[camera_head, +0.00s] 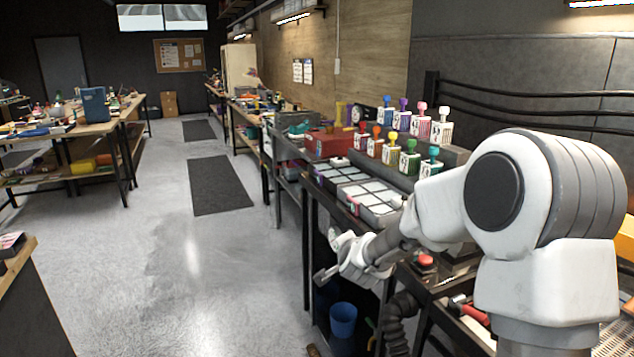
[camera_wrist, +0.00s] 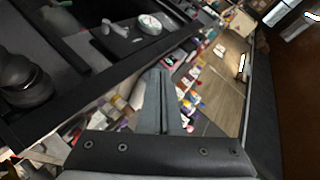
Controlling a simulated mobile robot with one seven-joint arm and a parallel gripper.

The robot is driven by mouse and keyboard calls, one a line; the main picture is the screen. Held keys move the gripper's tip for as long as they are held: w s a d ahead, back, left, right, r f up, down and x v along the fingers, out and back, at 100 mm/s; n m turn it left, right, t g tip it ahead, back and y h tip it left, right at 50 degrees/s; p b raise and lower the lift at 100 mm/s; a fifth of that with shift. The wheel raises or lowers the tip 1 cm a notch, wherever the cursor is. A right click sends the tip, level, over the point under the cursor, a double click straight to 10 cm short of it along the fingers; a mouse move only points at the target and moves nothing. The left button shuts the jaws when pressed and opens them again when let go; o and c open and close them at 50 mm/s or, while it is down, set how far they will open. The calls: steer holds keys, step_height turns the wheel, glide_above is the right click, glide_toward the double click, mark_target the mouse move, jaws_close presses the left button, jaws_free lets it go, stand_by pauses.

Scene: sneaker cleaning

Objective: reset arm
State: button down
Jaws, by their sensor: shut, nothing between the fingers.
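My arm reaches from the right of the head view over the front of the workbench. My gripper (camera_head: 323,276) hangs past the bench's front edge, above the floor side. In the wrist view its fingers (camera_wrist: 160,128) are together, with nothing between them. No object is held.
Colored stamp-like bottles (camera_head: 390,150) stand in rows on the bench beside a grey-white block tray (camera_head: 358,190). A red button (camera_head: 426,261) sits near my arm. A blue bin (camera_head: 343,319) is below the gripper. The floor aisle (camera_head: 190,250) to the left is clear.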

steer(key=s+r+n+g+y+p, duration=0.1)
steer(key=s+r+n+g+p, duration=0.2)
steer(key=s+r+n, duration=0.75)
steer(key=s+d+r+n+g+p, duration=0.1)
steer(key=s+d+r+g+p, duration=0.1)
steer(key=s, duration=1.2)
steer(key=s+d+r+g+h+p, duration=0.1)
steer(key=s+d+r+g+p, duration=0.1)
steer(key=s, duration=1.3)
steer(key=shift+s+d+r+n+g, duration=0.25)
steer(key=shift+d+r+n+g, duration=0.1)
steer(key=shift+d, duration=0.4)
